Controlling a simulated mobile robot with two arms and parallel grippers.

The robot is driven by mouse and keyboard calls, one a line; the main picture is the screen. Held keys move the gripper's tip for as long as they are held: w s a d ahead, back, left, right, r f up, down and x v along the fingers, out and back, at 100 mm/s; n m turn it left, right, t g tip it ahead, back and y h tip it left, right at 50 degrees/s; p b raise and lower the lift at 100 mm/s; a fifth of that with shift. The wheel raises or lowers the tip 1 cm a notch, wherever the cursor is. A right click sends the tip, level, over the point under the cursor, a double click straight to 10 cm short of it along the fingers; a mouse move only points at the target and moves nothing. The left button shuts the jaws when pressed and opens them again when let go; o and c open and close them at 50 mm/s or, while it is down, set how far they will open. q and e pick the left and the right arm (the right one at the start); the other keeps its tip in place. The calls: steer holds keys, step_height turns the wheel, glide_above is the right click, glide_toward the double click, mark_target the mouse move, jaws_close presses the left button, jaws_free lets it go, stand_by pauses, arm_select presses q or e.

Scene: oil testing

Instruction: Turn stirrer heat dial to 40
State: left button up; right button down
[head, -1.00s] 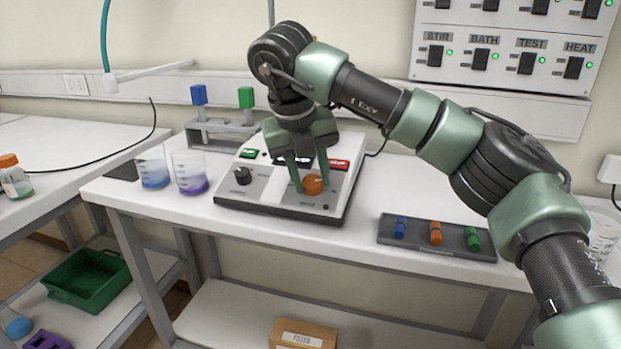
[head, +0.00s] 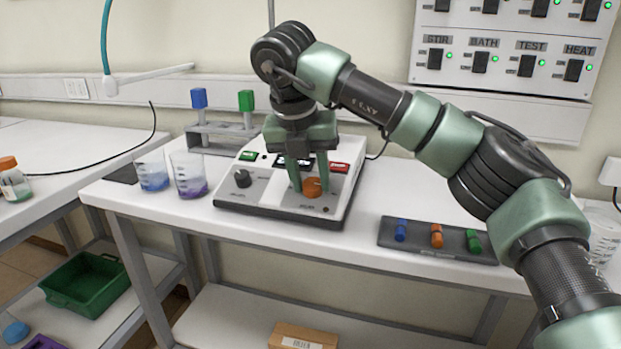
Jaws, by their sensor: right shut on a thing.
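The stirrer unit (head: 265,200) is a white panel with a dark base on the bench. It has a black dial (head: 242,179) on the left and an orange dial (head: 312,188) on the right. A green button and a red button show near its back edge. My right gripper (head: 311,186) points down over the unit and is shut on the orange dial, one finger on each side. The dial's pointer and scale marks are too small to read. The dark display is partly hidden behind the gripper. My left gripper is not in view.
Two beakers with blue (head: 153,174) and purple liquid (head: 190,178) stand left of the unit. A rack (head: 222,135) with blue and green pieces is behind. A dark tray (head: 400,245) with small coloured vials lies to the right. Wall switches (head: 505,60) are above.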

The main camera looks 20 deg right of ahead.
mark_target(304, 206)
steer(key=c, duration=0.9)
jaws_free()
steer(key=shift+c, duration=0.2)
steer(key=shift+r, duration=0.4)
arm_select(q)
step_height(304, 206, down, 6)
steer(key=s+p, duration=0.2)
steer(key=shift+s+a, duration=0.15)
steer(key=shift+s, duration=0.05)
arm_select(e)
steer(key=v, duration=0.7)
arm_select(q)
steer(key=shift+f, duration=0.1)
